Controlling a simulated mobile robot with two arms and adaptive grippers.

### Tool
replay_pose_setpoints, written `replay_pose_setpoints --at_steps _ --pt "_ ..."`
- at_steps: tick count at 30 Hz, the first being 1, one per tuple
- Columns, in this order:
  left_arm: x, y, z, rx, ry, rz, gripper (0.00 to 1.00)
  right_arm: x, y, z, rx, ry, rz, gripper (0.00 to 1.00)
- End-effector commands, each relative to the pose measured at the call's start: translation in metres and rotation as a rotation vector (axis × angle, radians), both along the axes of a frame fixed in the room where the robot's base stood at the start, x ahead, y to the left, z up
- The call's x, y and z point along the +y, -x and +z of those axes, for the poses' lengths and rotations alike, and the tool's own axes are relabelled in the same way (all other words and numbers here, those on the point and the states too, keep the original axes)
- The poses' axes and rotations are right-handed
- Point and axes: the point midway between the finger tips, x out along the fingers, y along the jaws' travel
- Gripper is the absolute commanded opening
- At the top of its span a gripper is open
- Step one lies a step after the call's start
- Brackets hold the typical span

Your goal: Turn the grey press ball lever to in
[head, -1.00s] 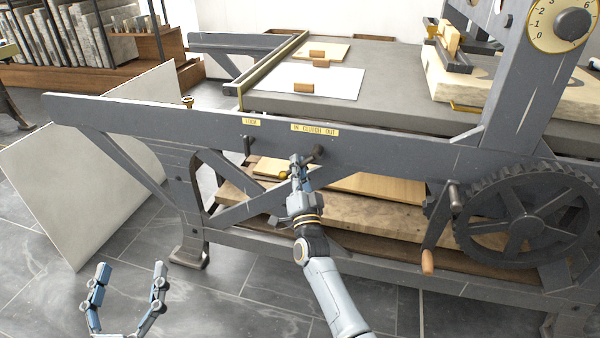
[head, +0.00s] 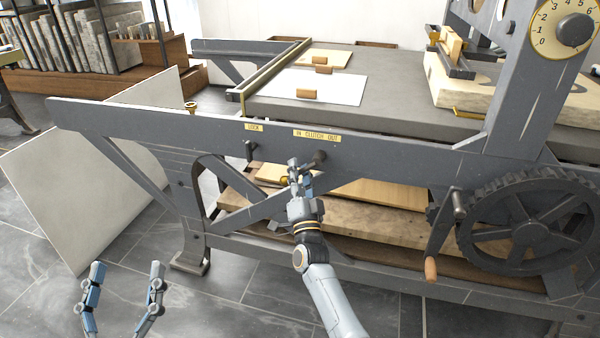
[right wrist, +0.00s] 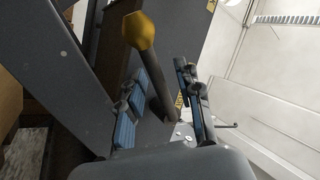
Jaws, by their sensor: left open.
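The clutch lever's dark hub (head: 320,156) sits on the grey press rail just under the plate reading "IN CLUTCH OUT" (head: 317,135). In the right wrist view its grey shaft (right wrist: 153,78) ends in a yellow ball (right wrist: 139,30). My left gripper (head: 122,285) is open and empty, low at the left over the floor.
A second small lever (head: 250,150) hangs under the "LOCK" plate (head: 254,127), left of my right gripper. A crank handle (head: 431,268) and a spoked gear wheel (head: 530,222) stand at the right. A pale panel (head: 90,175) leans at the left.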

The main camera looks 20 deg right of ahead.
Motion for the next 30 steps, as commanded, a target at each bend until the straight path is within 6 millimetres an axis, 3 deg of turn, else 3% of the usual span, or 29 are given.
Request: replay_pose_setpoints --at_steps 7,21,30 --pt "0.000 0.000 0.000 0.000 0.000 0.001 0.72 0.001 0.009 -0.005 0.002 0.001 0.000 0.34" --pt "0.000 0.000 0.000 0.000 0.000 0.000 0.72 0.017 0.090 -0.044 0.002 0.001 0.000 0.34" --pt "0.000 0.000 0.000 0.000 0.000 0.000 0.72 0.021 0.107 -0.052 -0.001 0.000 0.001 0.34"
